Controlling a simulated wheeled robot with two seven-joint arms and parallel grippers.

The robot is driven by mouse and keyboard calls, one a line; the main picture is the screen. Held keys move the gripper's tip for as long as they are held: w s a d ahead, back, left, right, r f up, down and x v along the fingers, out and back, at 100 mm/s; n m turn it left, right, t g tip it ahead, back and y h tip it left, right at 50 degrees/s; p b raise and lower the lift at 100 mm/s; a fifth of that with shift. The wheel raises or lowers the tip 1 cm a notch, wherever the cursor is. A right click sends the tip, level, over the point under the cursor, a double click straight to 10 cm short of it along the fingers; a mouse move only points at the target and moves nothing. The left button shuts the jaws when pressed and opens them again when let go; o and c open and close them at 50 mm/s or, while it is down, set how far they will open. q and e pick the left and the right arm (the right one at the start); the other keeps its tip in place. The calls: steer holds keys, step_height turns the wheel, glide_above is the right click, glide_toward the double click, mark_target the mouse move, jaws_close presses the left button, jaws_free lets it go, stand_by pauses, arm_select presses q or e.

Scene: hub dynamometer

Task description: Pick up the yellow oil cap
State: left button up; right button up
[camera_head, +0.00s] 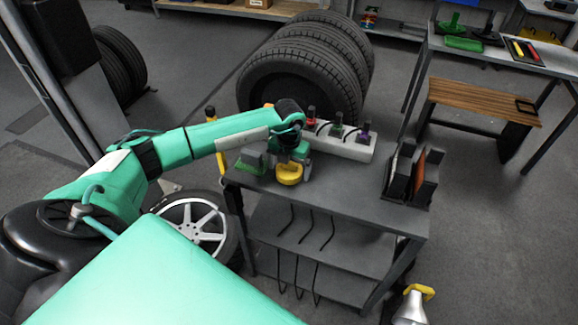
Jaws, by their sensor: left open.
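The yellow oil cap (289,175) sits on the top of the grey cart (330,192), near its front left part. My left gripper (290,159) is open and points down right over the cap. From this angle I cannot tell whether the fingers touch the cap or stand around it. The gripper and wrist hide the cap's far side. My right gripper is not in view.
A green item (250,163) stands close left of the cap. Behind is a pale rack (352,150) with several dark-topped bottles. A dark holder (410,178) stands at the cart's right end. Stacked tyres (300,75) are behind the cart.

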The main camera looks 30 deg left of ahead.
arm_select(q)
steer(key=shift+f, duration=0.2)
steer(key=c, duration=1.1)
steer(key=shift+r, duration=0.15)
